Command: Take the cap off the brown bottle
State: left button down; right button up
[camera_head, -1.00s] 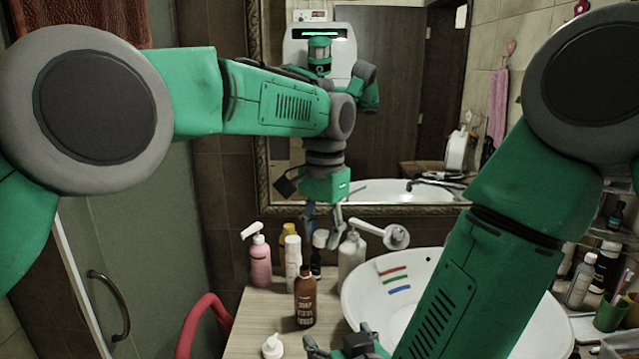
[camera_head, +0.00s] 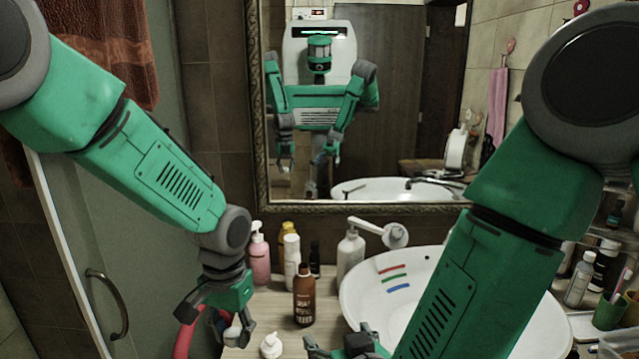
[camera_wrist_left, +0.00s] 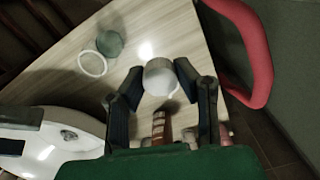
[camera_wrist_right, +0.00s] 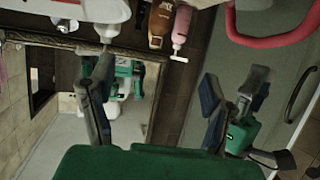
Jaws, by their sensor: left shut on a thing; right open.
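The brown bottle (camera_head: 304,302) stands upright on the counter, left of the basin; its narrow brown neck shows in the head view.
A white pump top (camera_head: 271,346) is on the counter between the grippers. Pink (camera_head: 259,258), yellow and white bottles stand behind the brown bottle. The white basin (camera_head: 362,308) lies right, a red chair (camera_wrist_left: 252,50) left. A greenish round thing (camera_wrist_left: 109,43) and white ring (camera_wrist_left: 92,63) lie on the counter.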

pick_arm(q)
jog(key=s+a+f+n, duration=0.35)
jog(key=s+a, duration=0.45)
jog(key=s, duration=0.5)
pick_arm(e)
jog(key=s+d+f+g+h, duration=0.1)
jog(key=s+d+f+g, duration=0.2)
jog(key=s+d+f, duration=0.4)
jog(key=s+d+f+g+h, duration=0.1)
jog(key=s+d+f+g, duration=0.2)
jog(key=s+d+f, duration=0.5)
jog(key=s+d+f+m+g+h, duration=0.1)
jog(key=s+d+f+m+g, duration=0.1)
jog(key=s+d+f+g, duration=0.65)
pick_arm(q)
notch_tip(320, 180, down, 14)
jog(key=b, duration=1.3)
jog(key=shift+r, duration=0.15)
pick_arm(e)
jog(key=s+d+f+t, duration=0.1)
jog(key=s+f, duration=0.1)
jog(key=f, duration=0.4)
jog(key=s+f+t, duration=0.1)
jog(key=s+f, duration=0.1)
jog(key=f, duration=0.5)
jog(key=shift+s+d, duration=0.3)
jog(key=shift+d, duration=0.05)
